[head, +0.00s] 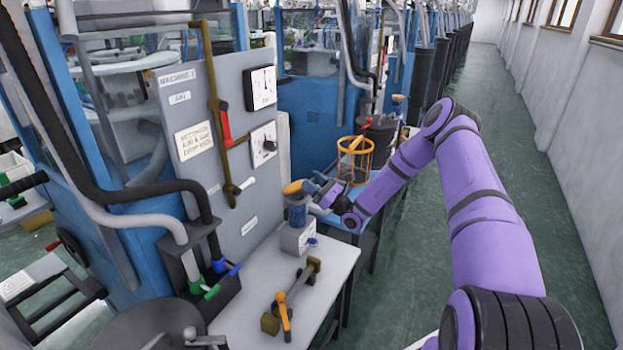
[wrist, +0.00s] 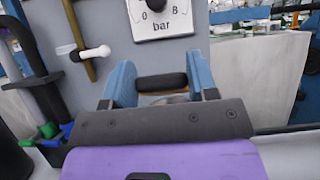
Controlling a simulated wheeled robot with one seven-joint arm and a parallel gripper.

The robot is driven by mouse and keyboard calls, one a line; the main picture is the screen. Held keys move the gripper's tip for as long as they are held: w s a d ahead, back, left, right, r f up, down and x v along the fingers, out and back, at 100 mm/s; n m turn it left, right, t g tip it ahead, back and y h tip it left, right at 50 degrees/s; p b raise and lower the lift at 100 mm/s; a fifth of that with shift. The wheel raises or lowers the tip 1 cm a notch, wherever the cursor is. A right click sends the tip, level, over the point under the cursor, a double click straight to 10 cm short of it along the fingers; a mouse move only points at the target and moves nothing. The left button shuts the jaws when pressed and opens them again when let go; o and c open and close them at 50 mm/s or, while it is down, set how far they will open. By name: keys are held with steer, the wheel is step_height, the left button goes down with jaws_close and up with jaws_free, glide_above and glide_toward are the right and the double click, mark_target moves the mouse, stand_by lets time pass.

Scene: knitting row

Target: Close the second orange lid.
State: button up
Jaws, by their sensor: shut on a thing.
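An orange lid (head: 296,187) sits on top of a blue-grey cylindrical container (head: 298,214) on a small light box on the grey bench. From the head view it looks slightly tilted, and I cannot tell whether it is fully closed. My gripper (head: 318,190) is at its right side.
A grey machine panel (head: 205,140) with gauges stands close behind the container. An orange cage-like frame (head: 355,160) stands further back on a blue surface. A brass fitting with an orange handle (head: 284,312) lies in front on the bench (head: 240,318). The aisle floor at right is clear.

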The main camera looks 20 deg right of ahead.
steer(key=f, duration=0.2)
steer(key=s+d+f, duration=0.1)
steer(key=shift+s+f, duration=0.1)
steer(key=shift+f, duration=0.3)
steer(key=shift+s+f+t+y, duration=0.15)
steer(key=shift+f+t+y, duration=0.65)
steer(key=shift+f+t, duration=0.45)
steer(key=shift+f, duration=0.15)
steer(key=o, duration=1.3)
steer(key=shift+d, duration=0.1)
steer(key=v, duration=1)
steer(key=shift+s+d+f, duration=0.15)
steer(key=shift+s+f, duration=0.1)
